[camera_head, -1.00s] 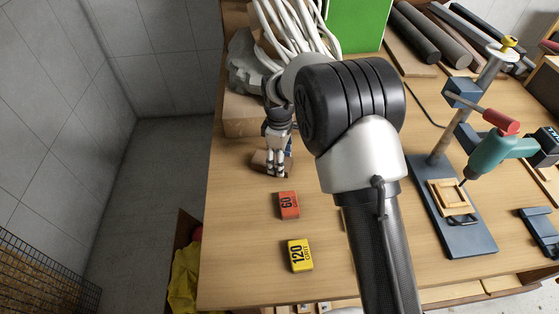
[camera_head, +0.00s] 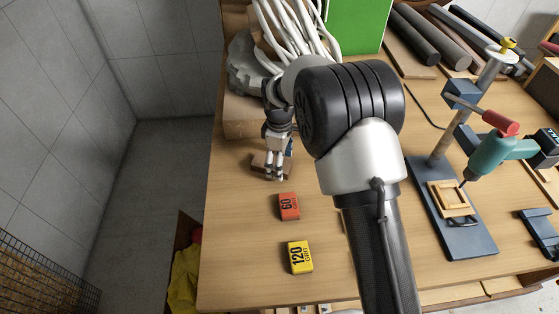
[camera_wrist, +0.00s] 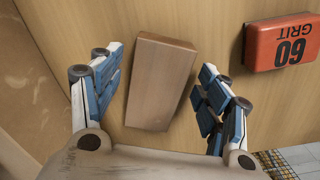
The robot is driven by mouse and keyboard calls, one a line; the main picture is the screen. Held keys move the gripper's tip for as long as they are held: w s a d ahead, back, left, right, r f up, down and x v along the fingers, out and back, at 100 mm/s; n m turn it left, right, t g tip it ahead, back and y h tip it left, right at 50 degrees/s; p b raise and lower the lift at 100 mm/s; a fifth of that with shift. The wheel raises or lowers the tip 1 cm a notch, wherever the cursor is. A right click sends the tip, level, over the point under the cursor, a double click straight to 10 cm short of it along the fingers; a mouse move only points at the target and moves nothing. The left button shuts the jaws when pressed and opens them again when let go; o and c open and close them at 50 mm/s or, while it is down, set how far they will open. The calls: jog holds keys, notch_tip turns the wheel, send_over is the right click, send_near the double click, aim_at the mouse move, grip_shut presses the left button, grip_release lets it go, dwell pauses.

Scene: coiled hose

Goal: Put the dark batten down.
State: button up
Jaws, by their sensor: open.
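The dark batten (camera_wrist: 160,82) is a short brown wooden block. It lies on the wooden workbench (camera_wrist: 120,12) in the wrist view, between the fingers of my gripper (camera_wrist: 164,92), with a gap on each side. The fingers are open and do not touch it. In the head view the batten (camera_head: 260,166) is partly hidden behind my gripper (camera_head: 275,176), which points down over it at the bench's left side.
A red 60-grit block (camera_head: 288,206) and a yellow 120-grit block (camera_head: 299,257) lie nearer the front. A pale wooden block (camera_head: 243,117) and white coiled hose (camera_head: 290,30) are behind. A drill stand (camera_head: 462,225) is right. Bench between is clear.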

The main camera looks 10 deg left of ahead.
notch_tip(320, 180, up, 12)
jog(key=p, duration=0.3)
jog(key=shift+r, duration=0.15)
jog(key=s+d+r+m+t, duration=0.2)
jog(key=s+d+r+m, duration=0.65)
jog(key=d+r, duration=0.6)
jog(key=s+d+m+t, duration=0.1)
jog(key=s+d+m, duration=0.3)
jog(key=s, duration=0.7)
jog(key=s+d+m+t, duration=0.1)
jog(key=s+d+m, duration=0.3)
jog(key=s, duration=0.7)
jog(key=shift+d+t, duration=0.3)
jog(key=shift+d, duration=0.4)
